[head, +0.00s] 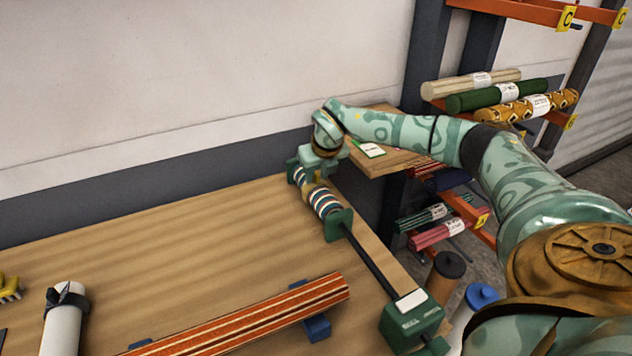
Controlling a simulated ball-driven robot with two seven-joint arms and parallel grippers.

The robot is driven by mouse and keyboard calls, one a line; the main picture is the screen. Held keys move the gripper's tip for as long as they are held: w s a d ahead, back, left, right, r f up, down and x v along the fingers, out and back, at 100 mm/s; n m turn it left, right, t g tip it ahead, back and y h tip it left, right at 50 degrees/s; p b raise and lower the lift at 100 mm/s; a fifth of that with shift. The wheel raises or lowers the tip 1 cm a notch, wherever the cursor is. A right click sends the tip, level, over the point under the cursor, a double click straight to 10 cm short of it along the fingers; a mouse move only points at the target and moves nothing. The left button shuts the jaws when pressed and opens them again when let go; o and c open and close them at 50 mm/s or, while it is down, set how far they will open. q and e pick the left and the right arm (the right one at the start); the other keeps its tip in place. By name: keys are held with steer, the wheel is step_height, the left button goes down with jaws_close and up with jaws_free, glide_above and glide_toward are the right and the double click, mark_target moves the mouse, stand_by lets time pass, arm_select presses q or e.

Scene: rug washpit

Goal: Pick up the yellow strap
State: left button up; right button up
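A yellow object (9,289) with a toothed or bristly edge is cut off by the left edge of the head view, on the wooden table. I cannot tell whether it is the yellow strap, and no other strap of that colour shows clearly. My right gripper (314,164) is at the far end of the table, over the far end of a green roll stand (338,224). It is far from the yellow object. Its fingers are too small and hidden to show whether they are open or touching the stand. My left gripper is out of view.
The stand carries a striped roll (322,200) on a dark rod. A striped orange rug roll (250,318) rests on blue supports in front. A rack (512,10) holds rolls at right. The table's middle is clear.

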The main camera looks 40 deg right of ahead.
jaws_close()
